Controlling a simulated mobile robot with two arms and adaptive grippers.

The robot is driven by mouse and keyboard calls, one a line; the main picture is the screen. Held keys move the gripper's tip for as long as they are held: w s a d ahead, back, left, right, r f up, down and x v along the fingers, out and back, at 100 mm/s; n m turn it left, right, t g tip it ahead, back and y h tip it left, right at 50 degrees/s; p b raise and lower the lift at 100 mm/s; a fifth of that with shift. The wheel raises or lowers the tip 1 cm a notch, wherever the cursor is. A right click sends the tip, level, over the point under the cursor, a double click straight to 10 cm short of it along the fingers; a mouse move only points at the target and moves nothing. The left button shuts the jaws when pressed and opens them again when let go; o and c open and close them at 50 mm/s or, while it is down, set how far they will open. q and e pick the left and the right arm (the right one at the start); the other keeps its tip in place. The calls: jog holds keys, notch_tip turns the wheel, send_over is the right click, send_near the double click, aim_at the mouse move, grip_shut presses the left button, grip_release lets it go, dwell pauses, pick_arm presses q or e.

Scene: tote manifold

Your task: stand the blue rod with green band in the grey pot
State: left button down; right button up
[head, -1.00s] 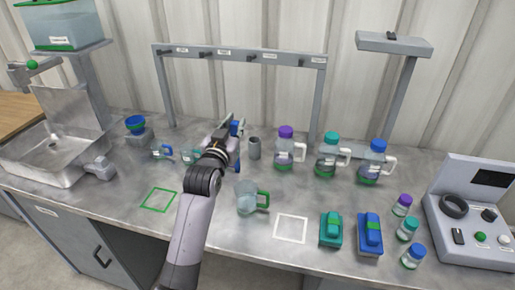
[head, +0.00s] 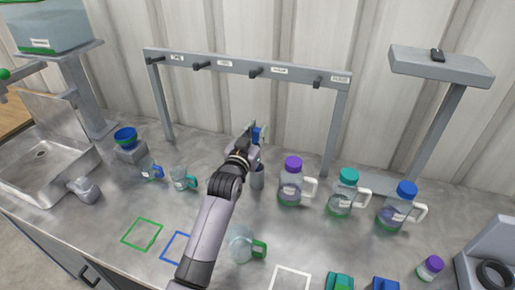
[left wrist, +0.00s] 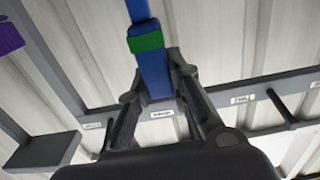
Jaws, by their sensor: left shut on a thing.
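The blue rod with green band (left wrist: 150,64) is in my left gripper (left wrist: 155,88), whose fingers are shut on it. The green band shows in the left wrist view, above the fingers in the picture. In the head view a short blue part of the rod (head: 262,134) shows beside the left gripper (head: 253,140). The grey pot (head: 257,178) stands upright on the bench, just below the gripper in the picture. The arm partly covers the pot, and the rod's lower end cannot be made out. My right gripper is not in view.
Bottles with purple, teal and blue lids (head: 348,190) stand to the right of the pot. A clear mug with green handle (head: 241,244) stands in front. A hook rail (head: 230,67) spans behind. Small mugs (head: 182,178) and a sink (head: 40,170) are to the left.

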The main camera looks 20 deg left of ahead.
pick_arm(q)
jog(key=shift+f, duration=0.45)
jog(key=f, duration=0.3)
jog(key=shift+w+f, duration=0.2)
jog(key=shift+f, duration=0.45)
jog(key=c, duration=1.7)
grip_release()
jog(key=shift+o, duration=1.2)
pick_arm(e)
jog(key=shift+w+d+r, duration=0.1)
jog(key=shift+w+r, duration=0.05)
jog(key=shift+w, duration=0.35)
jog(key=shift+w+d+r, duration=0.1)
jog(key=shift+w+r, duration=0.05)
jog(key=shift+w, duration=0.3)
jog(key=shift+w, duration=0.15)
